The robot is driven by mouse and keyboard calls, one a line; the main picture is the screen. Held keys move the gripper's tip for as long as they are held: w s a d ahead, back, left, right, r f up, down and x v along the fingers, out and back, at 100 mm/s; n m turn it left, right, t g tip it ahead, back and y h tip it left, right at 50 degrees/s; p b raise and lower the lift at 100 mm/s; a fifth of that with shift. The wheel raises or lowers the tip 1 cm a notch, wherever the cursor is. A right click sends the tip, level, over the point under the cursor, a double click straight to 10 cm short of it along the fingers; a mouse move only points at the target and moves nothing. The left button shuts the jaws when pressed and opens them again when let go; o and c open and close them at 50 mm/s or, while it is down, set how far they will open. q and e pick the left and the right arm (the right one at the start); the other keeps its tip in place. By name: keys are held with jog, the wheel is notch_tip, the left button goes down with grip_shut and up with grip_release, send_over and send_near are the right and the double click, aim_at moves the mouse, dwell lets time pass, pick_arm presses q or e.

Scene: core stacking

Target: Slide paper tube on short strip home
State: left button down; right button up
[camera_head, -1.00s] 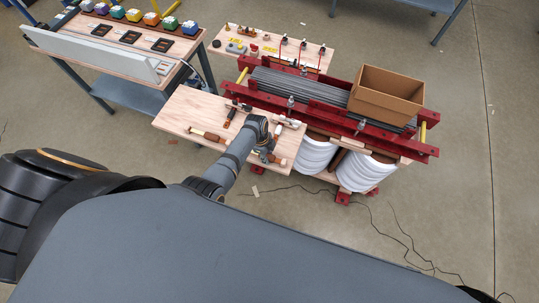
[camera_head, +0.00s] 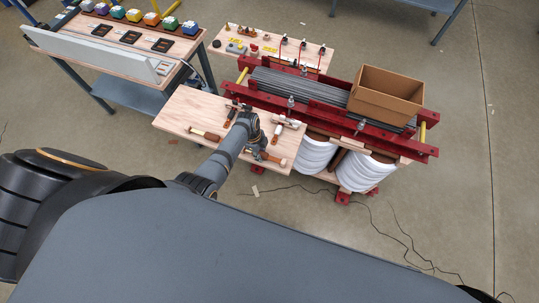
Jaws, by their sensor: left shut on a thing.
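My left gripper (camera_head: 259,147) is low over the pale wooden bench top (camera_head: 176,108), on its right half. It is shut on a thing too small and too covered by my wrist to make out. I cannot pick out the paper tube or the short strip for certain. Yellow rods or tubes show at the ends of the red clamp frame, one at the left end (camera_head: 242,76) and one at the right end (camera_head: 423,132); neither is near my gripper. My right gripper is not in view.
A wooden-handled tool (camera_head: 203,134) lies on the bench top left of my arm. Beyond stands the red clamp frame (camera_head: 262,101) with grey steel strips (camera_head: 300,86), a cardboard box (camera_head: 388,88) and white coils (camera_head: 358,174). A parts bench (camera_head: 228,34) stands behind.

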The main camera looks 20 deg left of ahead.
pick_arm(q)
jog(key=shift+a, duration=1.3)
jog(key=shift+w+a, duration=0.1)
jog(key=shift+a, duration=0.15)
jog(key=c, duration=1)
grip_release()
jog(key=shift+r, duration=0.1)
notch_tip(320, 180, up, 12)
jog(key=a, duration=0.2)
jog(key=shift+f, duration=0.2)
